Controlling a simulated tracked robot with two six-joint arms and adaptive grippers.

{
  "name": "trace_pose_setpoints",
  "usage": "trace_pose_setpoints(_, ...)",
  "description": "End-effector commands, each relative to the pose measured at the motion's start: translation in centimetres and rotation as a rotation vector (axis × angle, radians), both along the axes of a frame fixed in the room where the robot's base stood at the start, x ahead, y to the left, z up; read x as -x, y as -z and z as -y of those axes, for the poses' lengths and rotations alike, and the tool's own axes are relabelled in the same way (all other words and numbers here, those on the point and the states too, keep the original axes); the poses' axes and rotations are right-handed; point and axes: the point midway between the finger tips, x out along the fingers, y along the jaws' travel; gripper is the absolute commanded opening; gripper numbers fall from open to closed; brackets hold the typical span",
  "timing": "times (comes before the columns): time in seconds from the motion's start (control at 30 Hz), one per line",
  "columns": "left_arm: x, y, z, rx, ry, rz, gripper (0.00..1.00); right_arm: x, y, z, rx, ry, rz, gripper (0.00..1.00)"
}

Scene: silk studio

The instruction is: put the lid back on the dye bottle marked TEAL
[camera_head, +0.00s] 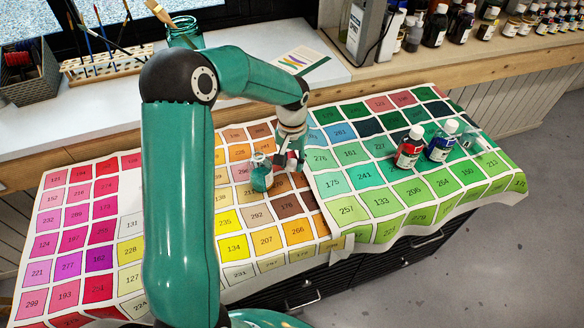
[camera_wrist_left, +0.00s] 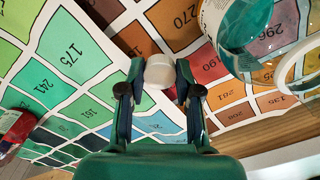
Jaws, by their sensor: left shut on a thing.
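A clear bottle (camera_head: 262,172) of teal dye stands without a lid on the colour-chart cloth, just left of my left gripper. It also shows at the upper right of the left wrist view (camera_wrist_left: 252,30), with its label only partly seen and its marking not readable. My left gripper (camera_head: 287,163) is low over the brown squares. In the left wrist view its fingers are shut on a small white lid (camera_wrist_left: 160,72), which sits between the fingertips, beside the bottle and not over its mouth. My right gripper is not in view.
A red bottle (camera_head: 409,150) and a blue bottle (camera_head: 440,143), both with white lids, stand to the right on the cloth (camera_head: 350,210). A white counter (camera_head: 235,100) at the back holds a brush rack (camera_head: 105,66) and a glass jar (camera_head: 184,33). The front of the cloth is clear.

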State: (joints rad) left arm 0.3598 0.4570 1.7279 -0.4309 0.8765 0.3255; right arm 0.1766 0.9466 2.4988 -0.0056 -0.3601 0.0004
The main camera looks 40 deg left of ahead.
Motion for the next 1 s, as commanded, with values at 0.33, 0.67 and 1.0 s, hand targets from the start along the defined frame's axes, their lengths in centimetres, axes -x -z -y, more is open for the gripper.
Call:
trace_pose_setpoints(0.33,-0.1,-8.7,0.0,-0.002,0.001,0.007,0.24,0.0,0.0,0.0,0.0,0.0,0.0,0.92)
trace_pose_setpoints(0.67,-0.1,-14.6,0.0,0.0,0.0,0.003,0.24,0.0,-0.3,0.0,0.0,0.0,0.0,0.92)
trace_pose_setpoints(1.0,0.0,-16.1,0.0,0.0,0.0,0.0,0.24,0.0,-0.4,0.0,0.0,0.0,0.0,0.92)
